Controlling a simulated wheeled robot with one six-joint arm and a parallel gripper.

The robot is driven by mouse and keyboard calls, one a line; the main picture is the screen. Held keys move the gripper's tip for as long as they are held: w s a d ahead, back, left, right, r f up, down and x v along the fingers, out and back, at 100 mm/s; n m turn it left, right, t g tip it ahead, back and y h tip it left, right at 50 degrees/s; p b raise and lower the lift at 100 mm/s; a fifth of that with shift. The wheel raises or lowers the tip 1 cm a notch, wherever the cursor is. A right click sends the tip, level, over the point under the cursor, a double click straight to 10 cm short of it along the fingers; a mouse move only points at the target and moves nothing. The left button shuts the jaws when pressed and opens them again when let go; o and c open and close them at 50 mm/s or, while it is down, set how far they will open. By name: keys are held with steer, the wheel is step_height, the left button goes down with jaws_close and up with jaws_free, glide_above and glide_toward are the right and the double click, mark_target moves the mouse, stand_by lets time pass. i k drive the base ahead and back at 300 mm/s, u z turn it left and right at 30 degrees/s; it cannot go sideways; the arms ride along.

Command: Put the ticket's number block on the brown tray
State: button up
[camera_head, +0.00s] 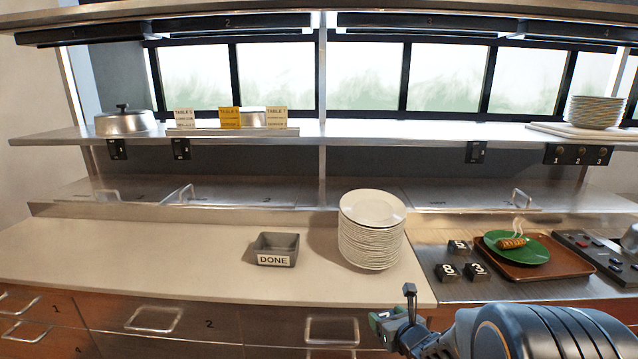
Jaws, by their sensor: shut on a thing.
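The brown tray (570,262) lies on the steel counter at the right, with a green plate (530,257) of steaming food on it. Three black number blocks stand just left of the tray: block 5 (458,247), block 8 (447,272) and block 3 (477,271). Ticket cards stand on the shelf: TABLE 5 (184,118), a yellow one (230,118) and TABLE 7 (277,117). My gripper (384,318) is low at the front, left of and below the blocks. It is shut on a small dark greenish thing, mostly hidden; I cannot read any number on it.
A tall stack of white plates (371,248) stands behind my gripper, left of the blocks. A grey DONE bin (276,249) is left of the stack. A control panel (597,254) borders the tray's right side. The pale counter at left is clear.

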mark_target(557, 254)
steer(key=z, duration=2.5)
steer(key=i, duration=1.55)
steer(key=u, duration=1.7)
